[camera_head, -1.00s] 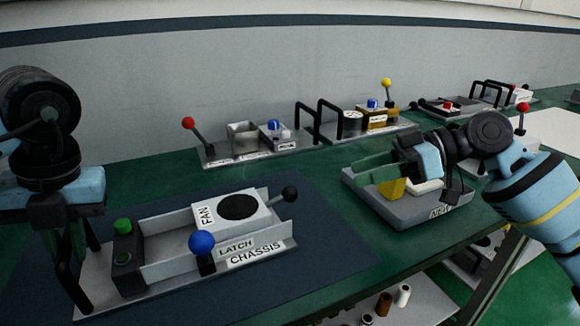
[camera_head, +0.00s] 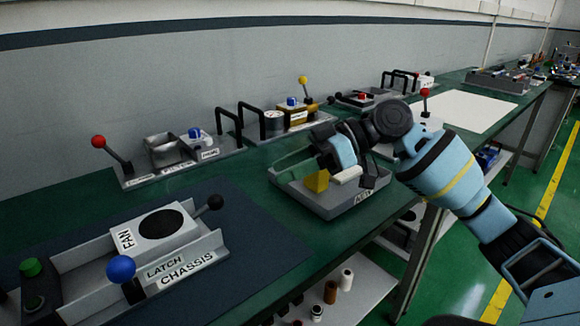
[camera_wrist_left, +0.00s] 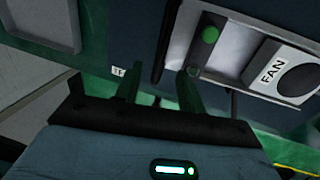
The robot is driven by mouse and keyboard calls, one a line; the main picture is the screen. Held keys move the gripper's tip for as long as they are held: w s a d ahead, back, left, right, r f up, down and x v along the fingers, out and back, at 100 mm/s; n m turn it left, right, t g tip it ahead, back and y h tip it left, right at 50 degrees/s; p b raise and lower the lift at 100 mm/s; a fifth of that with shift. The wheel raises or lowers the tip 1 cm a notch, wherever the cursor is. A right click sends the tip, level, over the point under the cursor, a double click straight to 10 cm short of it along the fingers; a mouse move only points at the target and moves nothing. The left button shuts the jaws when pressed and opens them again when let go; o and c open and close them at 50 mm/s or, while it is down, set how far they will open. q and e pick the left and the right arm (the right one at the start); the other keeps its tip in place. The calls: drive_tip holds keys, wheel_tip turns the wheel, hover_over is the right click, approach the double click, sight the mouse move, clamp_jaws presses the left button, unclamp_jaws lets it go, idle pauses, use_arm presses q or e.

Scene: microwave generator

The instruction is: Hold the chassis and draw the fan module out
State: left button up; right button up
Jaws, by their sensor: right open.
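The chassis (camera_head: 195,275) is a grey tray-like unit on a dark mat at lower left in the head view. The white fan module (camera_head: 150,230), with a black round grille, sits in its channel. A blue-knobbed latch lever (camera_head: 121,268) stands at the front side, upright. In the left wrist view the chassis (camera_wrist_left: 233,62) and fan module (camera_wrist_left: 285,72) are at upper right. My left gripper (camera_wrist_left: 160,85) is open, its green fingers apart beside a black chassis handle (camera_wrist_left: 165,45); contact is unclear. My right gripper (camera_head: 290,163) is open above a grey tray, away from the chassis.
The grey tray (camera_head: 335,210) holds a yellow block (camera_head: 317,181) and a white piece. A red-knobbed fixture (camera_head: 98,142) and other black-handled fixtures line the wall. The green bench between mat and tray is clear.

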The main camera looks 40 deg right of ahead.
use_arm(q)
drive_tip(key=shift+d+r, duration=0.25)
drive_tip(key=shift+r, duration=1.1)
drive_tip(key=shift+d+r, duration=0.25)
drive_tip(key=shift+r, duration=1.05)
